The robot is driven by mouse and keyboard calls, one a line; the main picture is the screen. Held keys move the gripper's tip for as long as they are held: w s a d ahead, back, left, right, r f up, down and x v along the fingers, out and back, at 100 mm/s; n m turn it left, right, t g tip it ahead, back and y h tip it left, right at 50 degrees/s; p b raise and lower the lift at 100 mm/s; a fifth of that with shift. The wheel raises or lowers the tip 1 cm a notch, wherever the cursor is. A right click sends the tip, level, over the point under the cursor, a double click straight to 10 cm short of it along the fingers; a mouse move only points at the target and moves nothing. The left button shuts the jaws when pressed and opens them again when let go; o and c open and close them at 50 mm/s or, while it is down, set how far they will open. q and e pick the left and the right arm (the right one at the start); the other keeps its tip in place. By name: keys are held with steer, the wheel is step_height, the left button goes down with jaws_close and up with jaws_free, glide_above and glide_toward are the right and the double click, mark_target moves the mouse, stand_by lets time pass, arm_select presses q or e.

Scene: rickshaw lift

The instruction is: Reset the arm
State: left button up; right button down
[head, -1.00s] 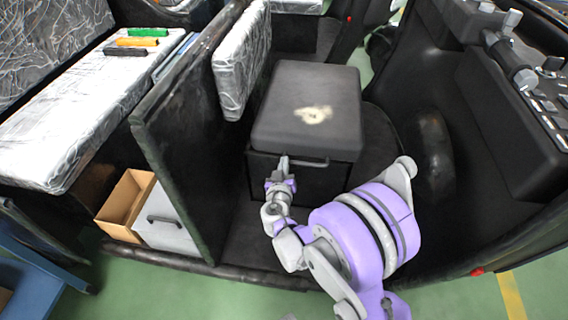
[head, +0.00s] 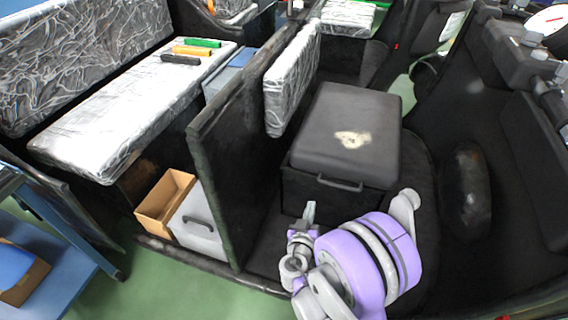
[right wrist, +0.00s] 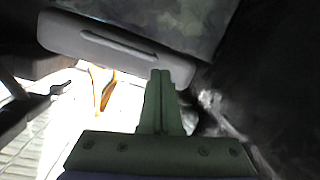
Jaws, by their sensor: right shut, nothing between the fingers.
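My right arm comes in from the bottom of the head view, with purple and grey links. My right gripper (head: 309,212) is shut and empty. It is in front of a black box seat (head: 340,190) with a dark padded lid and a front handle (head: 339,184), apart from it as far as I can tell. In the right wrist view the shut fingers (right wrist: 160,88) point up the picture, and a grey panel with a handle (right wrist: 118,42) shows beyond them. My left gripper is not in view.
A black partition (head: 235,150) stands left of the box seat. A plastic-wrapped bench (head: 110,135) carries green, orange and black bars. Below it are an open cardboard box (head: 165,205) and a grey drawer box (head: 198,222). A blue cart (head: 50,275) is at lower left; green floor (head: 175,285) is clear.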

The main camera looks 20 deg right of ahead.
steer(key=s+r+g+y, duration=0.3)
steer(key=s+g, duration=0.3)
steer(key=s, duration=0.5)
steer(key=s+a+n+g+y, duration=0.2)
steer(key=s+a+n+y, duration=0.2)
steer(key=s+a+y, duration=0.55)
arm_select(q)
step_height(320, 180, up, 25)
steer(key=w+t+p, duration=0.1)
steer(key=p, duration=2.1)
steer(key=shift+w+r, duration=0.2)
arm_select(e)
step_height(320, 180, up, 26)
steer(key=s+h, duration=0.1)
steer(key=h, duration=0.2)
steer(key=shift+s+a+t, duration=0.2)
steer(key=shift+s+t, duration=0.2)
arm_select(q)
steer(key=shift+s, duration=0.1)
